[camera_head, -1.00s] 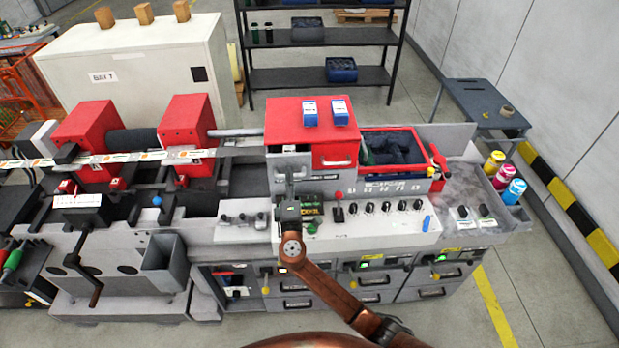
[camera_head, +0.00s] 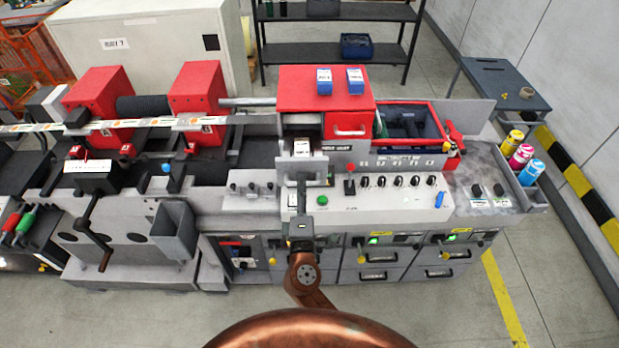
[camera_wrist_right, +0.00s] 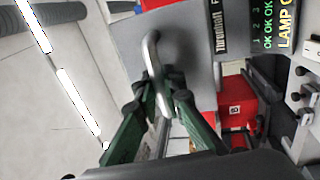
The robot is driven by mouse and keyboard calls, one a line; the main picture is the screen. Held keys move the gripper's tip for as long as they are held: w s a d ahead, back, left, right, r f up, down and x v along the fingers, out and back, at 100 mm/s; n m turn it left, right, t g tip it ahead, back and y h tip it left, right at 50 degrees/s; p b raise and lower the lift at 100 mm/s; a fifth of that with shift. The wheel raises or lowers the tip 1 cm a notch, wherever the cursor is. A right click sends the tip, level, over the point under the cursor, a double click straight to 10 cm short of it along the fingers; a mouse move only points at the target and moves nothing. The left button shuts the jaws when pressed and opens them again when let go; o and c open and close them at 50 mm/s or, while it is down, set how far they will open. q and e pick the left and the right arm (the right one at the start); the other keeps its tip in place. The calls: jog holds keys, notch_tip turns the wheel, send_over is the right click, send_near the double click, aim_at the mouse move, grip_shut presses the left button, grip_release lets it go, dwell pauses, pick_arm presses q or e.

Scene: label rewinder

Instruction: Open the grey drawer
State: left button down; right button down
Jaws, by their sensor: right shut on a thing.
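The grey drawer (camera_head: 316,172) under the red housing (camera_head: 312,88) stands pulled out toward me in the head view. A small white-labelled item (camera_head: 302,147) shows in its opening. Its grey front (camera_wrist_right: 193,62) and metal bar handle (camera_wrist_right: 151,52) show close up in the right wrist view. My right gripper (camera_head: 302,194) is at the drawer front, and its green fingers (camera_wrist_right: 160,92) are shut around the handle. The gripper and wrist hide part of the drawer front in the head view. My left gripper is not in view.
A red drawer front (camera_head: 347,131) is beside it on the right, then an open red-rimmed bin (camera_head: 440,118). A knob panel (camera_head: 400,199) lies below. The crank (camera_head: 91,228) and grey hopper (camera_head: 175,232) stand at left. Floor in front is clear.

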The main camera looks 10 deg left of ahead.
jog(key=c, duration=2.4)
grip_release()
jog(key=shift+o, duration=0.5)
jog(key=shift+s+f, duration=0.1)
jog(key=shift+s, duration=0.1)
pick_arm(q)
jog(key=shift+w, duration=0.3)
pick_arm(e)
jog(key=v, duration=1.1)
jog(key=shift+s, duration=0.3)
jog(key=shift+f, duration=0.1)
